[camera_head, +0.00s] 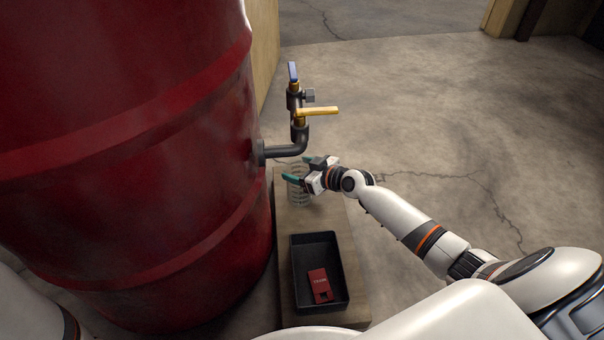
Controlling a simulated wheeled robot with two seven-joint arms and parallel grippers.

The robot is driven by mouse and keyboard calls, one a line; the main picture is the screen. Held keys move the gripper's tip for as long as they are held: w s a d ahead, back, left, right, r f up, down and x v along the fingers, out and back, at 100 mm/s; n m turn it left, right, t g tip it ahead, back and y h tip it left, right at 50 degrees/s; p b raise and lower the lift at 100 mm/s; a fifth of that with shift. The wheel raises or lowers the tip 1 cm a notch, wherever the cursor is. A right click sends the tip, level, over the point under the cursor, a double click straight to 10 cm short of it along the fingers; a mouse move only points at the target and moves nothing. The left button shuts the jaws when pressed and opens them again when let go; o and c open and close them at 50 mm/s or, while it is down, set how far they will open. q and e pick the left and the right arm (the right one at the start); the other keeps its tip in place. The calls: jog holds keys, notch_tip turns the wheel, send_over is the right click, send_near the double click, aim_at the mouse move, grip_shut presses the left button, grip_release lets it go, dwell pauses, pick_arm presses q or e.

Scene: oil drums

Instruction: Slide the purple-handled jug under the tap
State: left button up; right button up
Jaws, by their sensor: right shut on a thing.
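The clear jug (299,197) with ring markings stands upright on a narrow wooden bench. It shows just below the tap's pipe in the picture. No purple handle can be made out; the gripper covers part of the jug. My right gripper (306,170), with teal fingertips, is shut on the jug near its top. The tap (299,122) has a dark bent pipe from the drum, a yellow lever and a blue lever. I cannot tell whether the jug is directly below its outlet. My left gripper is out of view.
The large red drum (130,150) fills the left side, beside the wooden bench (358,290). A black tray (342,262) holding a red box (320,284) is on the bench's near part. The concrete floor (450,130) to the right is clear.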

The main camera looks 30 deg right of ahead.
jog(key=shift+w+d+b, duration=0.15)
jog(key=shift+w+b, duration=0.95)
jog(key=shift+w, duration=0.5)
jog(key=o, duration=1.1)
jog(key=shift+c, duration=0.2)
jog(key=shift+s, duration=0.1)
jog(key=shift+s+d+r, duration=0.15)
jog(key=shift+s, duration=0.05)
jog(key=p+v, duration=0.5)
jog(key=v, duration=0.6)
jog(key=shift+s, duration=0.2)
